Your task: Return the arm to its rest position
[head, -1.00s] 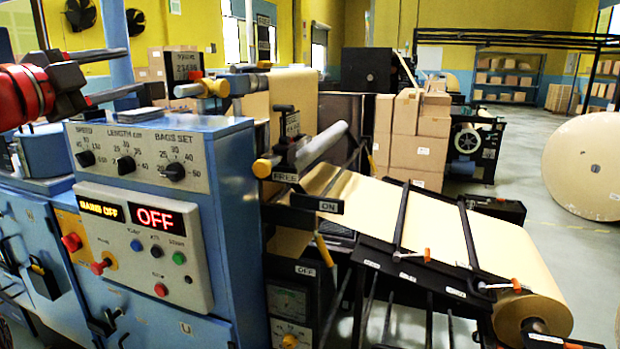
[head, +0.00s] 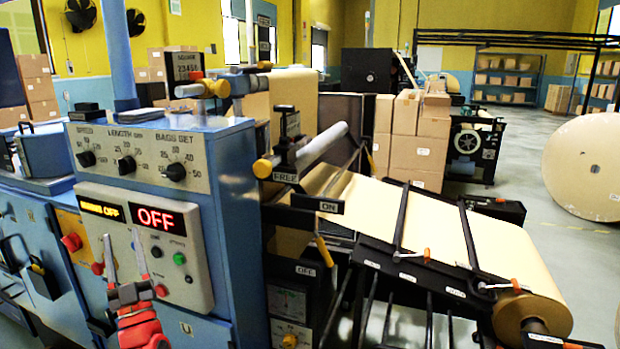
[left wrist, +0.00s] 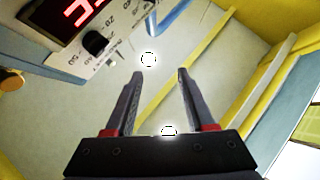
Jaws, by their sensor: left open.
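My left gripper (head: 123,238) is at the lower left of the head view, its red arm coming up from the bottom edge. Its two dark fingers point upward, spread apart, in front of the machine's control panel (head: 172,265). In the left wrist view the gripper (left wrist: 160,72) is open with nothing between its fingers. I cannot tell from the head view how far the fingers are from the panel. My right gripper is not in view.
The blue machine (head: 225,235) fills the left side, with a red OFF display (head: 156,218), knobs and buttons. A kraft roll (head: 530,318) feeds paper on the right. Stacked boxes (head: 418,145) stand behind. Open floor (head: 545,250) lies at right.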

